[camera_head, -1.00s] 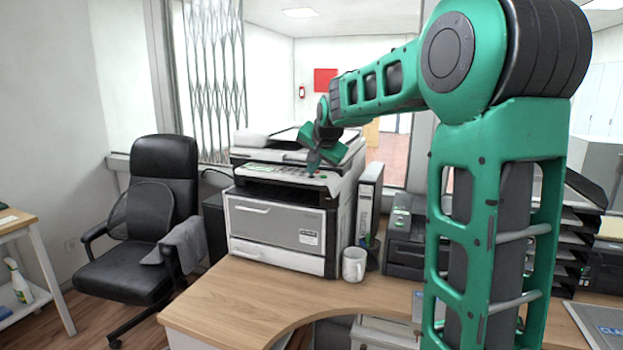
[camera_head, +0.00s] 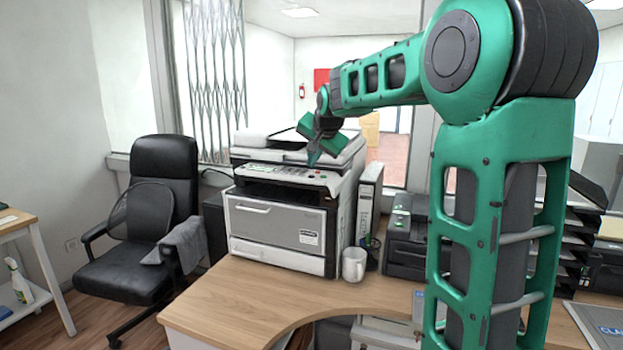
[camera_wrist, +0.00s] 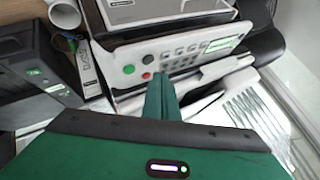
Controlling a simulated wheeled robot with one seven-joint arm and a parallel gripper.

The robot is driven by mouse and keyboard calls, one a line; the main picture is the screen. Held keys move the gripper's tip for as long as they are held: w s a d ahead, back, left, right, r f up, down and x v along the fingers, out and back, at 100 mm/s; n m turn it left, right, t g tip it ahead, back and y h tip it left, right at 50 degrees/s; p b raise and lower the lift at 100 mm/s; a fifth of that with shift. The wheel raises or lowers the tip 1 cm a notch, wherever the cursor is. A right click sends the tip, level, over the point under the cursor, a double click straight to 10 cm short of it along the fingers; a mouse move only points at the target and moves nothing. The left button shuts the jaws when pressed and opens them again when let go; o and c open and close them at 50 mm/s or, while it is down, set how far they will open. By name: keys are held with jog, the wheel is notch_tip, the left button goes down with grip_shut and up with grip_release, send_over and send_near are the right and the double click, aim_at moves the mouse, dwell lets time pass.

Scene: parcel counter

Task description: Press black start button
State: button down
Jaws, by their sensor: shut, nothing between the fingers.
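A grey and white copier (camera_head: 280,228) stands on the wooden counter. Its sloped control panel (camera_wrist: 205,34) shows in the wrist view with a green button (camera_wrist: 128,69), a red button (camera_wrist: 146,75), a dark round button (camera_wrist: 148,59), and several grey keys. I cannot tell for certain that the dark one is the black start button. My gripper (camera_head: 312,163) is shut and empty, just above the right part of the panel. In the wrist view its closed fingertips (camera_wrist: 160,78) lie close to the red and dark buttons. The fingers look apart from the panel.
A white mug (camera_head: 354,265) and an upright binder (camera_head: 368,208) stand right of the copier. A black printer (camera_head: 405,245) is further right. The copier's raised scanner part (camera_head: 330,148) lies behind the panel. A black office chair (camera_head: 160,220) stands left.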

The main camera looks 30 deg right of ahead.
aim_at(314, 179)
jog(key=shift+r, duration=2.45)
jog(key=s+a+f+n+g+y, duration=0.1)
jog(key=s+a+f+n+g, duration=0.1)
jog(key=s+f, duration=0.6)
jog(key=s+a+f+n+g+y, duration=0.1)
jog(key=s+f+g, duration=0.3)
jog(key=s, duration=1.8)
jog(key=s+a+f+n+g, duration=0.2)
jog(key=s+a+f+g, duration=0.1)
jog(key=s+f, duration=1.1)
jog(key=shift+s+a+n+y, duration=0.4)
jog(key=shift+s, duration=0.25)
